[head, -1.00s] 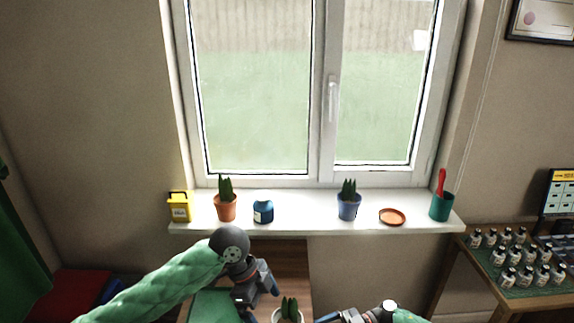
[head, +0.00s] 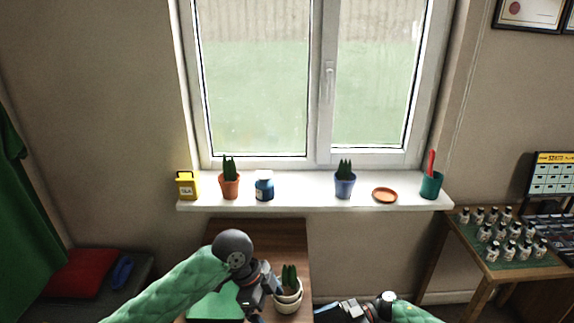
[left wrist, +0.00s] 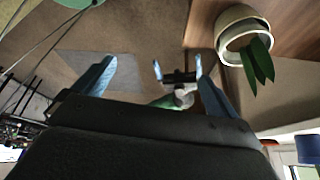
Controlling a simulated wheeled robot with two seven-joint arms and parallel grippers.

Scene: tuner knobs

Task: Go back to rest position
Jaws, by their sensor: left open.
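My left gripper (head: 264,288) is over the wooden table, just left of a cream pot with a green plant (head: 286,302). In the left wrist view its two blue fingers (left wrist: 156,68) are wide apart with nothing held between them. The cream pot (left wrist: 232,22) shows there at the upper right, outside the fingers. My right gripper (head: 328,312) is low in the head view, right of the table. In the left wrist view the right gripper (left wrist: 178,68) shows two separated fingers with nothing between them.
The windowsill (head: 305,193) holds a yellow box (head: 187,185), several pots, a blue jar (head: 264,189) and an orange saucer (head: 385,195). Several small bottles (head: 492,228) stand on a right side table.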

